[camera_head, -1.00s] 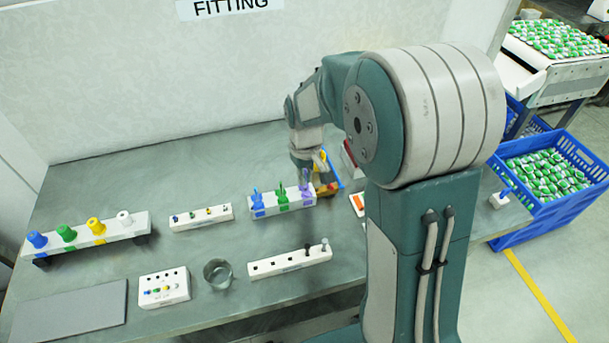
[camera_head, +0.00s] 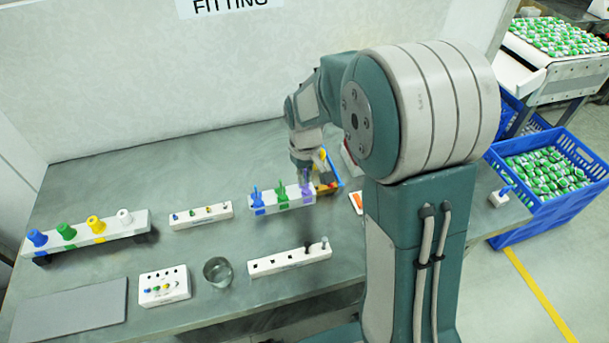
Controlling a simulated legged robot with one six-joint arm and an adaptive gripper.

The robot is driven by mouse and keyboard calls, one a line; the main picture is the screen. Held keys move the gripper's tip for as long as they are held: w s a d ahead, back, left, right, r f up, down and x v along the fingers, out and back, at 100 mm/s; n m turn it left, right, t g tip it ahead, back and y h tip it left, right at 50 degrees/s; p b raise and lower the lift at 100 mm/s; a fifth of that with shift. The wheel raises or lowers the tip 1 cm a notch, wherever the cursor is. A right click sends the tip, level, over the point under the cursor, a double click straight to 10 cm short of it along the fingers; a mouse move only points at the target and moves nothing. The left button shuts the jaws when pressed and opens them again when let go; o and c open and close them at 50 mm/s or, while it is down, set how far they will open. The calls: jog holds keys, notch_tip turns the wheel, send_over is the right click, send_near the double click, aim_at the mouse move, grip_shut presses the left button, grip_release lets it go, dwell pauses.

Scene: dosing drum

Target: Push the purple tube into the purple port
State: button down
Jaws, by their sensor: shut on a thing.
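A white rack (camera_head: 284,207) on the table carries a blue, a green and a purple fitting in a row. The purple port is at its right end, where purple (camera_head: 305,189) shows. My gripper (camera_head: 305,174) is over this right end, pointing down. It is shut on the purple tube, which is mostly hidden by the fingers and small in view. I cannot tell how deep the tube sits in the port.
A blue tray (camera_head: 337,184) with orange and yellow items is just right of the rack. A small white block (camera_head: 201,216) with pegs stands left. A longer white block (camera_head: 290,262), a glass cup (camera_head: 217,271) and a white box (camera_head: 164,287) are nearer.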

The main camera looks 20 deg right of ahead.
jog(key=shift+f, duration=1)
jog(key=c, duration=0.7)
grip_release()
notch_tip(320, 180, up, 11)
jog(key=shift+w+r, duration=0.1)
jog(key=shift+r, duration=0.35)
